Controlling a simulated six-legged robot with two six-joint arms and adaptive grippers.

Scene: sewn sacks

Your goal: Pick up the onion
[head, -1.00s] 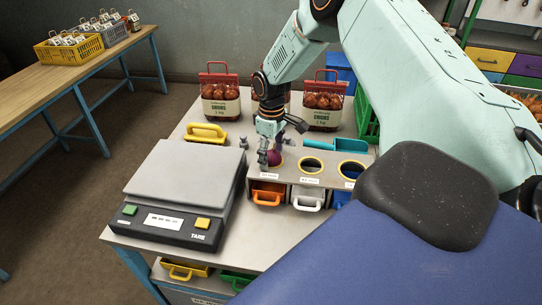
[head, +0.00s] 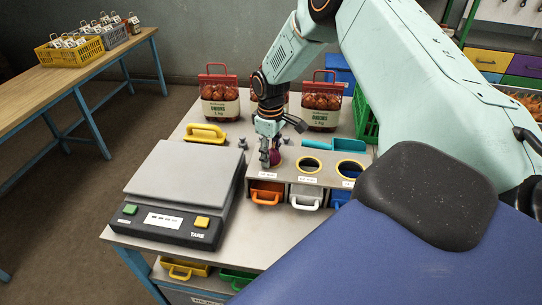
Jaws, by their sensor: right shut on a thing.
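A dark red-purple onion (head: 275,158) is at the left hole of the grey sorting box, partly hidden by my gripper's fingers. My right gripper (head: 270,157) points down at that hole, with its fingers shut on the onion. I cannot tell whether the onion rests on the hole's rim or hangs just above it. My left gripper is not in view.
The sorting box (head: 331,179) has two more yellow-rimmed holes and small drawers in front. A scale (head: 185,185) stands to its left. Onion sacks (head: 220,98) stand behind, with a teal scoop (head: 334,147) and a yellow-handled tool (head: 206,132) nearby.

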